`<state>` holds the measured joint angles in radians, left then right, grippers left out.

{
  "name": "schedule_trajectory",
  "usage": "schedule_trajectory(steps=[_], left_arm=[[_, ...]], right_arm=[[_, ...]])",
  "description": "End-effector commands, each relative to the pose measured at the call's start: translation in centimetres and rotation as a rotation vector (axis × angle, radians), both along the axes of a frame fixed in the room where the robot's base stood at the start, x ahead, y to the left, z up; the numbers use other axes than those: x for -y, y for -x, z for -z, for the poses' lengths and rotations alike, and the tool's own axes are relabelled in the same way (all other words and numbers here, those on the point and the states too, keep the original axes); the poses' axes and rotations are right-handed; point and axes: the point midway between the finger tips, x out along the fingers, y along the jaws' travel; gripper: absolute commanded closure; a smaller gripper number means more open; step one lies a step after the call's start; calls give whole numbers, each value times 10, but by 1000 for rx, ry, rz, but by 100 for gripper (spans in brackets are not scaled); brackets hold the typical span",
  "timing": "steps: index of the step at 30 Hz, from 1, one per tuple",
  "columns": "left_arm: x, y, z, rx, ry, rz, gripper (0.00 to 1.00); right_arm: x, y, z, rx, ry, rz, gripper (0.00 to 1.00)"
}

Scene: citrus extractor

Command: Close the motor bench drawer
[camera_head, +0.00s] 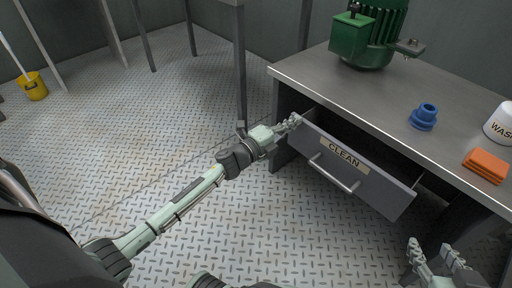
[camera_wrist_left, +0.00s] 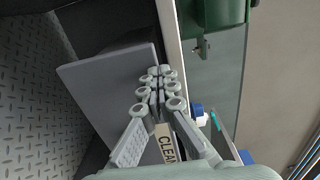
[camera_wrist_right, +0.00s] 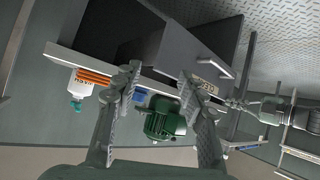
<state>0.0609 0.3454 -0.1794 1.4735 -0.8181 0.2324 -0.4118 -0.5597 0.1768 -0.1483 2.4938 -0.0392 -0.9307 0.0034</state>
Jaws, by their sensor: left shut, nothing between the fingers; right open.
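The drawer (camera_head: 355,175) in the bench (camera_head: 345,90) stands pulled out. Its grey front carries a CLEAN label and a bar handle (camera_head: 334,173). My left gripper (camera_head: 293,121) is shut and empty at the upper left corner of the drawer front; I cannot tell whether it touches. In the left wrist view its closed fingers (camera_wrist_left: 158,85) overlap the drawer front near the label (camera_wrist_left: 165,142). My right gripper (camera_head: 432,250) is open and empty, low at the right of the drawer. In the right wrist view the drawer (camera_wrist_right: 190,55) shows beyond its spread fingers (camera_wrist_right: 158,85).
On the bench top are a green motor (camera_head: 370,38), a blue part (camera_head: 424,117), orange cloths (camera_head: 486,165) and a white WASH bottle (camera_head: 500,124). A yellow bucket (camera_head: 34,86) stands far left. The patterned floor before the drawer is clear apart from my arms.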

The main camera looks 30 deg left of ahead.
Motion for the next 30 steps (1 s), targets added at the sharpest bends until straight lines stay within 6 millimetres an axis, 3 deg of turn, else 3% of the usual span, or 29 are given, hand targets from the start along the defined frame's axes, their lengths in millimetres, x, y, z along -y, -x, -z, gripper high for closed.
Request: schedule_trajectory(steps=[3,10,30], left_arm=[[7,-20,1,2,1,-1,100],[16,-41,1,0,1,0,100],[15,-46,1,-1,1,0,100]], right_arm=[[-13,-9,-13,83,-34,-23,59],[-29,-19,-35,194,-79,-51,59],[-33,-21,-42,222,-91,-58,59]])
